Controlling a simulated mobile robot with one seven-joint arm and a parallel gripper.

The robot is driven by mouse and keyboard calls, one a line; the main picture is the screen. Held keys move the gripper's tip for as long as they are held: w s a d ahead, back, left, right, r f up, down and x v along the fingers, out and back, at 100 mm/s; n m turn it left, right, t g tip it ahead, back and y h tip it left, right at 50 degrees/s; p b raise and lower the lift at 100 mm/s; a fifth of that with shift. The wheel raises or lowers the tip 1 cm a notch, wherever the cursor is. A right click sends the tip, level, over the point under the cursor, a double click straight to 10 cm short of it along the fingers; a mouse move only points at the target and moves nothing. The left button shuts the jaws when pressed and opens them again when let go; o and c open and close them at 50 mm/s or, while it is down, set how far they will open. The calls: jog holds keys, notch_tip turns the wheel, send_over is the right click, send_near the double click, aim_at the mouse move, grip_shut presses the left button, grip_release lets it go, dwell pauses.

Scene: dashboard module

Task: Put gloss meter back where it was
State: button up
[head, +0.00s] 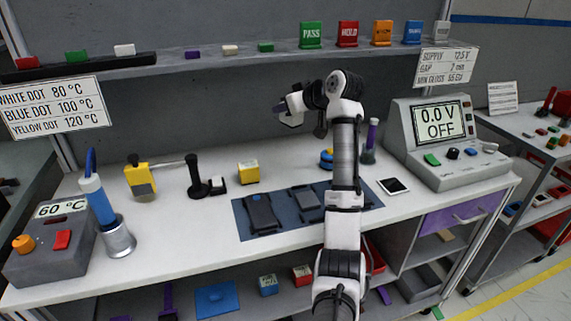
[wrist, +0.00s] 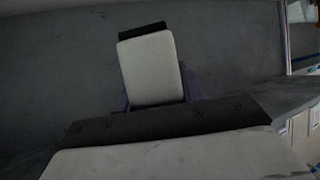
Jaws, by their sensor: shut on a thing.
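My gripper (head: 291,114) is raised in front of the grey back wall, above the bench and below the shelf. It points left in the head view. It is shut on a small purple thing (head: 280,107), mostly hidden by the jaws. In the wrist view, purple edges (wrist: 192,84) show beside and behind a pale, black-tipped finger (wrist: 150,68). I cannot tell for sure that this purple thing is the gloss meter; no label on it is readable.
The bench holds a blue mat (head: 245,222) with dark devices, a yellow cube (head: 248,171), a black stand (head: 197,179), and a meter console (head: 455,165) at right. A shelf (head: 180,60) with coloured blocks and tags runs above. White bench top (head: 180,235) is free left of the mat.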

notch_tip(320, 180, down, 16)
jog(key=shift+f+p, duration=0.1)
jog(key=shift+p, duration=1.15)
jog(key=o, duration=1.2)
jog(key=shift+c, duration=0.2)
jog(key=shift+r, duration=0.25)
jog(key=b+v, duration=0.2)
jog(key=v, duration=1)
jog(key=shift+f, duration=0.1)
